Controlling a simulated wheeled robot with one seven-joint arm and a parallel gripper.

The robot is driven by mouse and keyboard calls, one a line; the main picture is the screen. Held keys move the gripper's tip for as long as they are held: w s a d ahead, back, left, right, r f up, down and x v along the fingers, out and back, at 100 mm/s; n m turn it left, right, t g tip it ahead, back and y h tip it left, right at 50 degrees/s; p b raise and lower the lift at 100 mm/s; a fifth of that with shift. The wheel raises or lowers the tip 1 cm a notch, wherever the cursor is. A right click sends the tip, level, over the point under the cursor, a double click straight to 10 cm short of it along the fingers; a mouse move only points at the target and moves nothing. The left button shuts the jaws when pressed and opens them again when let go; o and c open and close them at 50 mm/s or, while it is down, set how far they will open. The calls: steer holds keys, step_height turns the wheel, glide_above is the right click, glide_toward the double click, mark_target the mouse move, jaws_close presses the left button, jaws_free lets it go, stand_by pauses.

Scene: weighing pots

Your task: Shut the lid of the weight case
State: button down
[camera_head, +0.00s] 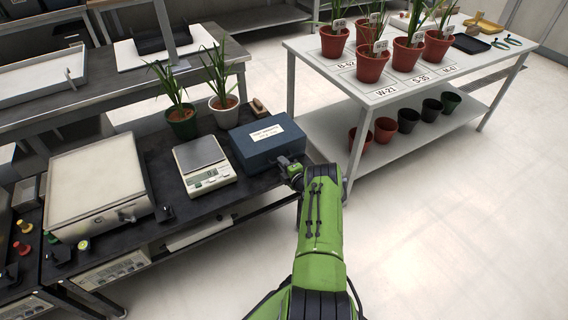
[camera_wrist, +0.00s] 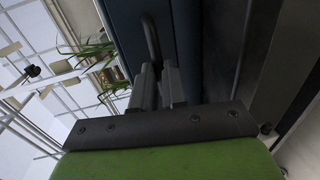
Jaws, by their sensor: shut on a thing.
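The weight case (camera_head: 240,158) is a blue box on the dark bench, to the right of the scale. Its lid (camera_head: 258,131), with a white label, lies on top and looks down; I cannot tell whether a small gap is left. My gripper (camera_head: 287,165) is at the front face of the case. In the wrist view my gripper (camera_wrist: 158,80) has its fingers close together on a dark curved handle (camera_wrist: 152,42) on the blue case (camera_wrist: 183,25). The fingers hide part of the handle.
A scale (camera_head: 205,165) stands left of the case. Potted plants, one in a green pot (camera_head: 183,123) and one in a white pot (camera_head: 223,108), stand behind. A small brown block (camera_head: 259,107) lies behind the case. A white table (camera_head: 345,75) with red pots is to the right.

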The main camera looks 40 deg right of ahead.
steer(key=shift+s+a+f+g, duration=0.15)
steer(key=shift+s+a+f, duration=0.05)
steer(key=shift+f, duration=0.4)
steer(key=shift+s+a+f+g, duration=0.15)
steer(key=shift+f, duration=0.4)
steer(key=c, duration=1.6)
jaws_free()
steer(key=o, duration=0.4)
steer(key=shift+w+d+f, duration=0.15)
steer(key=shift+f, duration=0.1)
steer(key=shift+o, duration=0.2)
steer(key=r+p+v, duration=0.1)
steer(key=p+v, duration=1.3)
steer(key=v, duration=0.1)
steer(key=shift+s+p, duration=0.2)
steer(key=shift+p, duration=0.2)
steer(key=shift+d+r, duration=0.1)
steer(key=shift+d, duration=0.05)
